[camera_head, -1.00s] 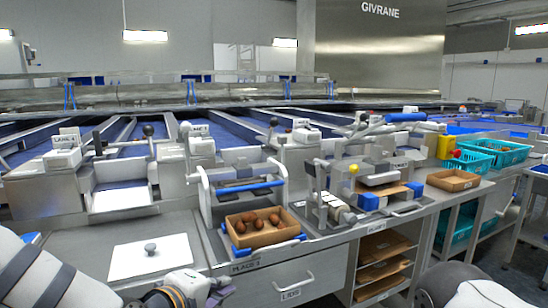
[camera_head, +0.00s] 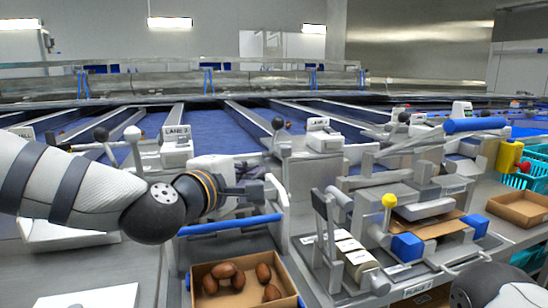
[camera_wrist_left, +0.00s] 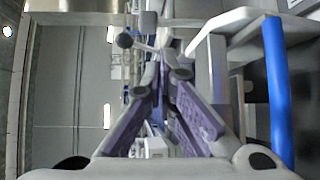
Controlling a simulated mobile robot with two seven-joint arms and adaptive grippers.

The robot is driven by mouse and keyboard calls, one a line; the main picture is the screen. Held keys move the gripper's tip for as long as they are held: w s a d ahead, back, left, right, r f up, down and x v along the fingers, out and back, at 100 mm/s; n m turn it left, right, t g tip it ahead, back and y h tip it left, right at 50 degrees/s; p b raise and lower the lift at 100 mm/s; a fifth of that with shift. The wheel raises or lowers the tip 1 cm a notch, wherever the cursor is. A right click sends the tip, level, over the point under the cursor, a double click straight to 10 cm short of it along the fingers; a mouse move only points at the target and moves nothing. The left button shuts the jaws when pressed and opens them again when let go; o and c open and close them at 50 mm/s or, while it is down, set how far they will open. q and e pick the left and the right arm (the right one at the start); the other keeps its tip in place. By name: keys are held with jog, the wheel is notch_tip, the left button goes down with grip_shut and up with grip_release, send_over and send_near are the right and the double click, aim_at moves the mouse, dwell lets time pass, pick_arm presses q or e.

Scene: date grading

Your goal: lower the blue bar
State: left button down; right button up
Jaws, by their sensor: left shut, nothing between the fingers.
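The blue bar (camera_head: 230,224) runs level across the front of a pale metal frame, above a cardboard box of dates (camera_head: 238,280). It also shows upright at the right of the left wrist view (camera_wrist_left: 277,90). My left gripper (camera_head: 262,190) is shut and empty, a little above and behind the bar in the head view. Its fingers meet in the left wrist view (camera_wrist_left: 158,78), apart from the bar. My left wrist hides the upper part of the frame. My right gripper is out of view.
Another blue bar (camera_head: 475,124) sits on a machine at the right. Near it are a yellow-knobbed lever (camera_head: 389,202), blue blocks (camera_head: 407,247) and an open cardboard tray (camera_head: 520,208). A white plate (camera_head: 95,298) lies at the front left.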

pick_arm(q)
jog(key=x, duration=0.4)
jog(key=b+x, duration=0.1)
jog(key=x, duration=0.4)
jog(key=shift+f, duration=0.2)
jog(key=shift+w+d+r, duration=0.1)
jog(key=shift+w+d, duration=0.2)
jog(key=shift+w, duration=0.2)
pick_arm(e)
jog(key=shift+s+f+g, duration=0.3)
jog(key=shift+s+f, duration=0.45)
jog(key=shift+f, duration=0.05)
